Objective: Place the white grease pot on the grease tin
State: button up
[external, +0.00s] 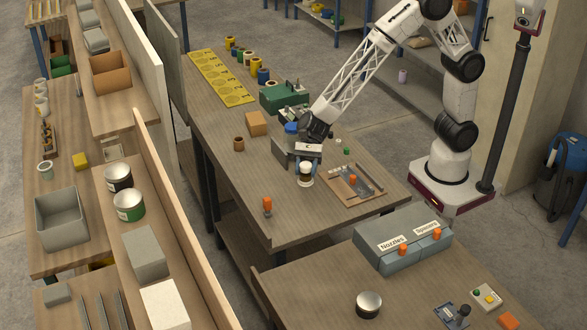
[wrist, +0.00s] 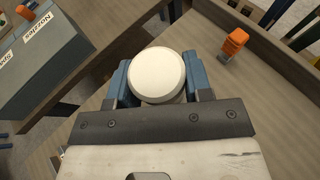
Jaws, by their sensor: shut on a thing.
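I cannot tell whether the pot's base touches the table. A round tin with a silvery top (external: 368,303) stands on the front table. Two more tins, one dark (external: 118,177) and one green (external: 129,204), stand on the left shelf. No label shows which is the grease tin.
A wooden tray (external: 341,197) with tools lies right of the pot. An orange-topped item (external: 267,205) stands to the left and also shows in the wrist view (wrist: 234,43). Grey drawers (external: 403,238) labelled Nozzles and Spacers sit on the front table.

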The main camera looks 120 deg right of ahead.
jog(key=w+a+r+n+g+y, duration=0.15)
jog(key=w+a, duration=0.35)
jog(key=a, duration=0.8)
notch_tip(320, 180, up, 4)
jog(key=n+g+y, duration=0.1)
jog(key=n+g, duration=0.4)
jog(key=g, duration=0.1)
send_over(369, 300)
jog(key=shift+f, duration=0.1)
jog(key=shift+f, duration=0.15)
jog(key=shift+f, duration=3)
jog(key=shift+f, duration=1.9)
jog(key=shift+f, duration=0.15)
